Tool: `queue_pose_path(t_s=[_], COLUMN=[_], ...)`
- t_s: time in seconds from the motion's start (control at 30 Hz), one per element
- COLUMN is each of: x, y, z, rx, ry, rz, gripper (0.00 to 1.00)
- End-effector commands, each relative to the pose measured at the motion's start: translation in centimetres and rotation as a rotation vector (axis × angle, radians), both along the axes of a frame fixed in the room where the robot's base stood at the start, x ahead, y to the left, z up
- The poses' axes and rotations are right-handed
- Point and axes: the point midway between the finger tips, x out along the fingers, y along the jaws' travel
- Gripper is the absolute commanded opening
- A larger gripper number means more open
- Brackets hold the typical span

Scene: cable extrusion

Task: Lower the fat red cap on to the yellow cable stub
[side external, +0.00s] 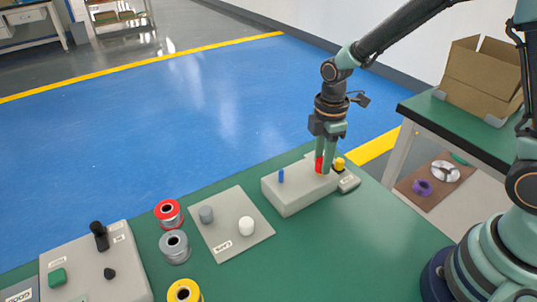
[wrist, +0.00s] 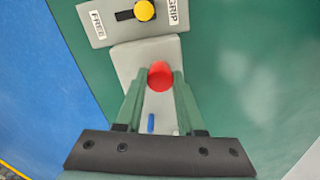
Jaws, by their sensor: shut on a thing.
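The fat red cap (side external: 319,165) is between the fingers of my gripper (side external: 326,160), which is shut on it, over the right end of the light grey block (side external: 298,193). In the wrist view the cap (wrist: 160,75) sits between the green fingertips (wrist: 158,84). A blue stub (side external: 281,175) stands up from the block's left part; it also shows in the wrist view (wrist: 151,123). The yellow cable stub cannot be made out; the cap and fingers cover that end of the block. I cannot tell whether the cap touches anything below.
A yellow knob (wrist: 144,10) sits on the FREE/GRIP plate (wrist: 98,31) just beyond the block. A pale card (side external: 222,240) holds a grey cap (side external: 206,214) and a white cap (side external: 246,226). Spools and a control plate (side external: 120,270) stand left.

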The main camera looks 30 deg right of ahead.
Motion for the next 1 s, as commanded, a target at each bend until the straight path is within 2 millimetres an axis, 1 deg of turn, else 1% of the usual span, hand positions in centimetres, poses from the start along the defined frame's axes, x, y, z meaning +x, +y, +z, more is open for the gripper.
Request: queue_pose_path(t_s=[0.9,0.93,0.97,1.0], x=[0.01,0.01,0.01,0.01], y=[0.00,0.00,0.00,0.00], z=[-0.22,-0.22,-0.22,-0.22], rx=[0.000,0.000,0.000,0.000], ry=[0.000,0.000,0.000,0.000], rz=[0.000,0.000,0.000,0.000], gripper=[0.00,0.45,0.57,0.72])
